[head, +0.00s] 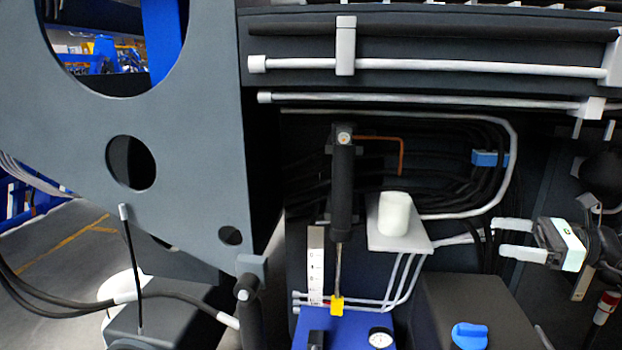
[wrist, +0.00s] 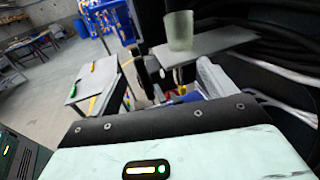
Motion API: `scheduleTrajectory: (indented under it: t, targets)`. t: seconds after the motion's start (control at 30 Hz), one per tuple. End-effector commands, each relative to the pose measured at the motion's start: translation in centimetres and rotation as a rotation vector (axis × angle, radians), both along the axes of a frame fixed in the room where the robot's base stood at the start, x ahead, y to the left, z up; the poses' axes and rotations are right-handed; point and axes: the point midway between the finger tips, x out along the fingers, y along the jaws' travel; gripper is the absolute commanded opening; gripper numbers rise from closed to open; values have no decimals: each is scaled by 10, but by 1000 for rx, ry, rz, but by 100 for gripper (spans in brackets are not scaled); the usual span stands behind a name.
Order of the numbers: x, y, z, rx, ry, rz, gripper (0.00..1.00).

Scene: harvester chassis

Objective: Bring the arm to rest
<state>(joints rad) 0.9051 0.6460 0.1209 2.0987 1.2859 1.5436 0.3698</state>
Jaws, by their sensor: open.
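My gripper (head: 508,238) is at the right of the head view, its two pale fingers apart and pointing left. Nothing shows between them. It is level with the lower part of the black hoses, right of a grey shelf plate (head: 412,240) with a white cup (head: 394,214) on it, and apart from both. My arm runs out of the picture at the right edge. In the wrist view the pale gripper housing fills the bottom, and the cup (wrist: 180,30) stands on the plate (wrist: 222,44) beyond it.
A black cylinder (head: 343,190) with a rod and yellow tip (head: 337,305) hangs left of the shelf. Below are a blue box (head: 345,330) with a gauge (head: 380,338) and a dark box with a blue knob (head: 469,335). Grey pipes (head: 440,99) run above; a large dark plate (head: 190,110) fills the left.

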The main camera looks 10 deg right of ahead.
Motion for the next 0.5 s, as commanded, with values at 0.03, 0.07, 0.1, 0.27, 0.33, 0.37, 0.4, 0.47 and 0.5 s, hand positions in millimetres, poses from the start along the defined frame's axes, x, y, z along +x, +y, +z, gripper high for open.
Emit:
scheduleTrajectory:
  t: [0.03, 0.07, 0.1, 0.27, 0.33, 0.37, 0.4, 0.47, 0.5]
  targets:
    - [0, 12, 0, -19, -1, 32, 83]
    - [0, 17, 0, -30, 0, 48, 83]
    - [-1, 26, -1, -47, 0, 78, 83]
    - [-8, 71, -3, -141, -7, 220, 83]
    - [-14, 95, -5, -193, -14, 301, 83]
    - [-18, 106, -6, -219, -20, 340, 83]
    - [-23, 122, -8, -258, -30, 398, 83]
    - [-35, 148, -11, -326, -51, 501, 83]
    - [-45, 166, -14, -378, -73, 578, 83]
